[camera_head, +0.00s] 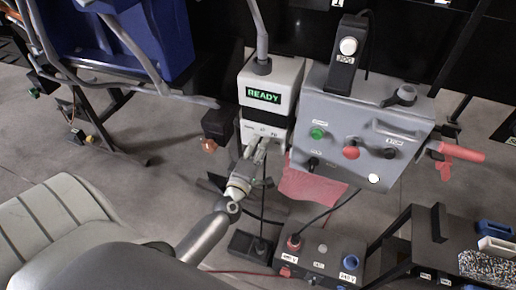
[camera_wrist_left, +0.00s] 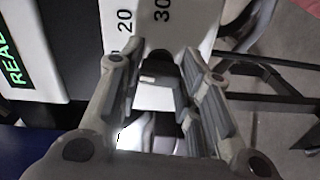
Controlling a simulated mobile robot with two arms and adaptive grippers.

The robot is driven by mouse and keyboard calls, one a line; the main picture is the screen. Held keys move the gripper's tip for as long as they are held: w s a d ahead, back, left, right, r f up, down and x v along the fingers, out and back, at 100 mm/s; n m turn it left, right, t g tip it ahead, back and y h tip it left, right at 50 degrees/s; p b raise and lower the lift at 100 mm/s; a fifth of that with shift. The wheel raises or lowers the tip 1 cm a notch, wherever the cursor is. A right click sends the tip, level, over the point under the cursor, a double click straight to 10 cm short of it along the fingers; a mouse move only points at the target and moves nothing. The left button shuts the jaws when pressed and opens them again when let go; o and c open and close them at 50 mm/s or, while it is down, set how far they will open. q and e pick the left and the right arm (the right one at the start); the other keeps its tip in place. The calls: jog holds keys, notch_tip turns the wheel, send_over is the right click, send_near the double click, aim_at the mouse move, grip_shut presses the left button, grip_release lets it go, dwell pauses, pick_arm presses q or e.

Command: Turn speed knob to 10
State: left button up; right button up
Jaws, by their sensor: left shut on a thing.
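The white detector box (camera_head: 272,75) stands upright in the middle of the head view, with a green READY display (camera_head: 263,95). Its lower panel carries the speed dial, where a 70 label shows. My left gripper (camera_head: 258,148) is at this panel and hides the knob in the head view. In the left wrist view, the dark speed knob (camera_wrist_left: 160,66) sits between the fingers of my left gripper (camera_wrist_left: 165,90), which is shut on it. The 20 (camera_wrist_left: 124,20) and 30 (camera_wrist_left: 162,10) labels show above; the knob's pointer setting cannot be made out. My right gripper is not in view.
A grey control box (camera_head: 350,120) with green, red and black buttons stands right of the detector. A red-handled part (camera_head: 458,153) sticks out at its right. Below is a dark box with knobs (camera_head: 318,262). A blue bin (camera_head: 130,35) is at upper left.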

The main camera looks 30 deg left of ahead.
pick_arm(q)
jog(key=shift+f+n, duration=0.1)
jog(key=shift+n, duration=0.5)
jog(key=o, duration=1)
jog(key=shift+s, duration=0.1)
jog(key=v, duration=1.2)
